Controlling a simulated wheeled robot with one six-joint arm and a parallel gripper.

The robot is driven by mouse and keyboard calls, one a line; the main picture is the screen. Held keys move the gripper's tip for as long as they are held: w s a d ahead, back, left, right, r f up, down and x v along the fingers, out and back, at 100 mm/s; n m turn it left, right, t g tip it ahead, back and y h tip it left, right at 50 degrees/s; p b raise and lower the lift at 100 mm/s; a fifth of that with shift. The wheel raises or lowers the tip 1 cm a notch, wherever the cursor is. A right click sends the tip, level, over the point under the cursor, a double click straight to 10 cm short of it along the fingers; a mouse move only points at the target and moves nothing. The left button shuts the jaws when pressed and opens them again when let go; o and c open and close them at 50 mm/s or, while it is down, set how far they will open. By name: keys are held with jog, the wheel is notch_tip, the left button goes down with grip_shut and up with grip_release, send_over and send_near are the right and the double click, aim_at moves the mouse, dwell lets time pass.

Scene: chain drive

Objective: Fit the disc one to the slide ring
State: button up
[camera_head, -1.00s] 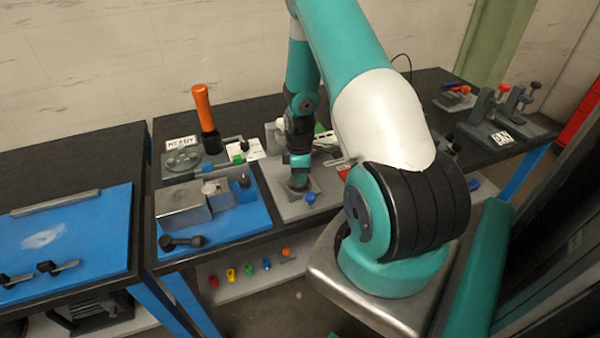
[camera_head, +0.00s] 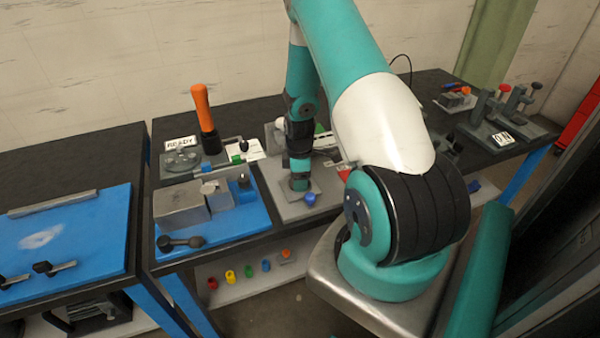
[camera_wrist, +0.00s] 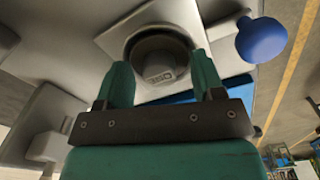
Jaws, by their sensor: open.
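In the wrist view my gripper (camera_wrist: 160,62) is open, its two teal fingers apart on either side of a round grey piece (camera_wrist: 160,66) with lettering on its face. A darker round rim surrounds this piece, set in a pale grey plate (camera_wrist: 112,38). I cannot tell which part is disc one and which is the slide ring, nor whether the fingers touch the rim. In the head view my gripper (camera_head: 299,186) is low over the grey fixture plate (camera_head: 288,210) and hides the round piece.
A blue knob (camera_head: 310,199) stands close beside my gripper; it also shows in the wrist view (camera_wrist: 262,40). To the left lie a blue mat (camera_head: 235,228) with grey blocks and an upright orange-handled tool (camera_head: 204,112). Clamps (camera_head: 497,115) stand at the far right.

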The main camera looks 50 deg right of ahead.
notch_tip(320, 180, up, 17)
jog(key=b, duration=0.3)
jog(key=shift+r, duration=0.2)
dwell(0.4)
jog(key=a+r+t+y, duration=0.1)
jog(key=a+r, duration=0.3)
jog(key=a, duration=0.7)
jog(key=a+r+y, duration=0.1)
jog(key=a+r, duration=0.3)
jog(key=a, duration=0.6)
jog(key=s+a+r+y, duration=0.1)
jog(key=s+a+r, duration=0.1)
jog(key=s+a, duration=0.5)
jog(key=s+a+r+m+g+y, duration=0.1)
jog(key=s+a+r, duration=0.1)
jog(key=s+a, duration=0.6)
jog(key=shift+a+b, duration=0.4)
jog(key=shift+a, duration=0.8)
jog(key=shift+c, duration=0.4)
